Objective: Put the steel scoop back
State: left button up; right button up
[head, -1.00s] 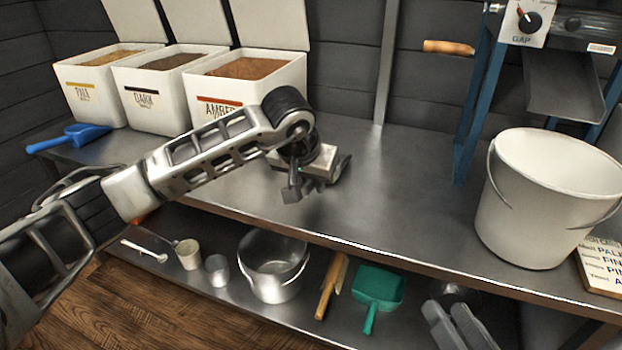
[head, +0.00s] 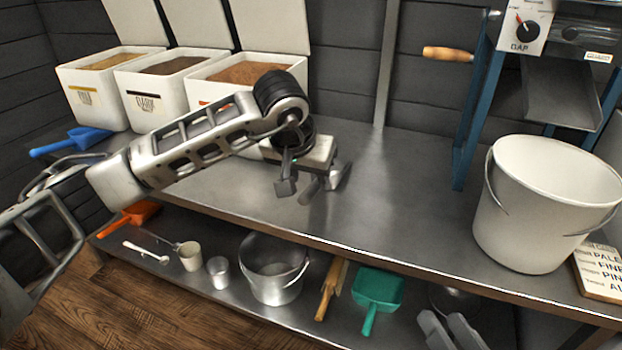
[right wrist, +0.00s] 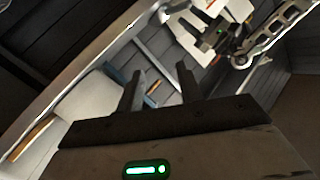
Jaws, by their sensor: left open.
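My left gripper (head: 306,182) is low over the middle of the steel bench (head: 400,200). Its fingers are apart and point down. A short grey metal piece (head: 311,190) shows between and below them; it may be the steel scoop's handle, but I cannot tell for sure. The gripper's body and arm hide much of that spot. My right gripper (head: 450,330) shows at the bottom edge of the head view, in front of the lower shelf. In the right wrist view its two dark fingers (right wrist: 161,88) stand apart with nothing between them.
Three grain bins stand at the back left, the amber one (head: 250,85) nearest the arm. A blue scoop (head: 80,141) lies beside them. A white bucket (head: 545,205) and mill (head: 565,90) are right. The lower shelf holds an orange scoop (head: 137,213), pot (head: 272,270) and green scoop (head: 377,288).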

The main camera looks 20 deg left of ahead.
pick_arm(q)
jog(key=p+v, duration=0.2)
jog(key=v, duration=0.9)
jog(key=shift+s+r+p, duration=0.15)
jog(key=shift+s+p, duration=0.05)
jog(key=shift+p, duration=0.2)
pick_arm(e)
jog(key=shift+d+f+n+g+h, duration=0.3)
jog(key=shift+f+h, duration=0.1)
jog(key=shift+f, duration=0.15)
jog(key=shift+d+f+n+g+h, duration=0.2)
jog(key=shift+d+f+n+h, duration=0.1)
jog(key=shift+f+h, duration=0.15)
